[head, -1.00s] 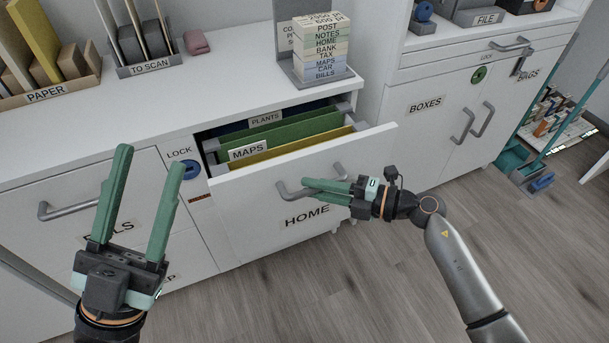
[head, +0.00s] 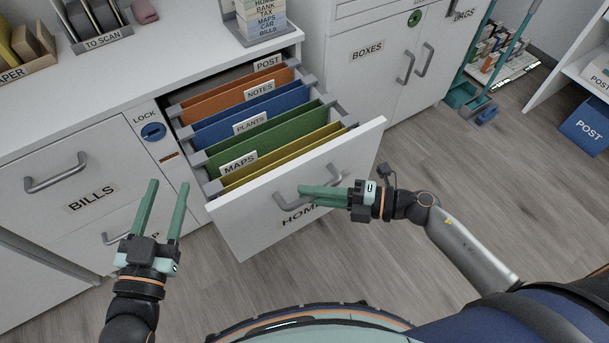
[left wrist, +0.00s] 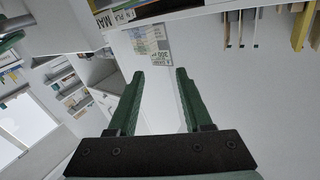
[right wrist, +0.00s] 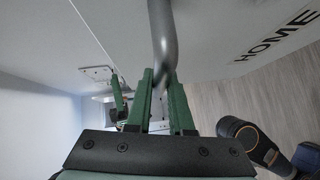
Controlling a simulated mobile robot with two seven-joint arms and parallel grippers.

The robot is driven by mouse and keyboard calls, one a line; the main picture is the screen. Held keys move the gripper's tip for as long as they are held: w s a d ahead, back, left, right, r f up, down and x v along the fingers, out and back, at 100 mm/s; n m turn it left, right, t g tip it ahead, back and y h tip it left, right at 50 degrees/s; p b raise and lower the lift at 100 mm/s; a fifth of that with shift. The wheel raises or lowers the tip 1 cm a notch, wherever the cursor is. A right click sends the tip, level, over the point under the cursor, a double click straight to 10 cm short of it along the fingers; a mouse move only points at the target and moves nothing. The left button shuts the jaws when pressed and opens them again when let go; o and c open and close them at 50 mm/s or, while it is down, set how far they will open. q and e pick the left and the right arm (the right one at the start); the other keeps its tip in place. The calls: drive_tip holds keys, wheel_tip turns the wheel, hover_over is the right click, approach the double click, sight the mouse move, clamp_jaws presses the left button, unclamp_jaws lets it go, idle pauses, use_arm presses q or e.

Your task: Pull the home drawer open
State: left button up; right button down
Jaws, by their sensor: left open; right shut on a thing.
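The home drawer (head: 260,222) is pulled well out in the head view. Hanging folders in orange, blue, green and yellow show inside, with tabs reading POST, NOTES, PLANTS and MAPS. My right gripper (head: 304,194) is shut on the drawer's grey handle (head: 283,200) and partly covers the HOME label. The handle (right wrist: 163,35) also runs between the fingers in the right wrist view. My left gripper (head: 168,184) is open and empty, left of the drawer and in front of the cabinet. Its two green fingers stand apart in the left wrist view (left wrist: 158,75).
Left of the drawer are the bills drawer (head: 70,178) and a blue LOCK knob (head: 153,132). The boxes cabinet (head: 365,75) stands to the right. The wooden floor (head: 455,160) right of the drawer is clear. My base lies close in front.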

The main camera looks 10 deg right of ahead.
use_arm(q)
wheel_tip(320, 180, down, 8)
drive_tip(key=s+n+g+y+p, duration=0.1)
drive_tip(key=s+g, duration=0.1)
drive_tip(key=g, duration=0.1)
drive_tip(key=shift+s, duration=0.2)
use_arm(e)
drive_tip(key=s, duration=0.1)
drive_tip(key=s+d, duration=0.1)
drive_tip(key=s, duration=0.2)
drive_tip(key=shift+s+d, duration=0.2)
drive_tip(key=shift+d, duration=0.05)
drive_tip(key=c, duration=0.8)
unclamp_jaws()
use_arm(q)
drive_tip(key=s+f+g+y+p, duration=0.1)
drive_tip(key=s+f+g, duration=0.2)
drive_tip(key=f, duration=0.3)
drive_tip(key=shift+s+n, duration=0.15)
drive_tip(key=shift+n, duration=0.25)
use_arm(e)
drive_tip(key=v, duration=1.2)
drive_tip(key=shift+s+d, duration=0.2)
use_arm(q)
drive_tip(key=shift+d+r, duration=0.1)
drive_tip(key=shift+r, duration=0.05)
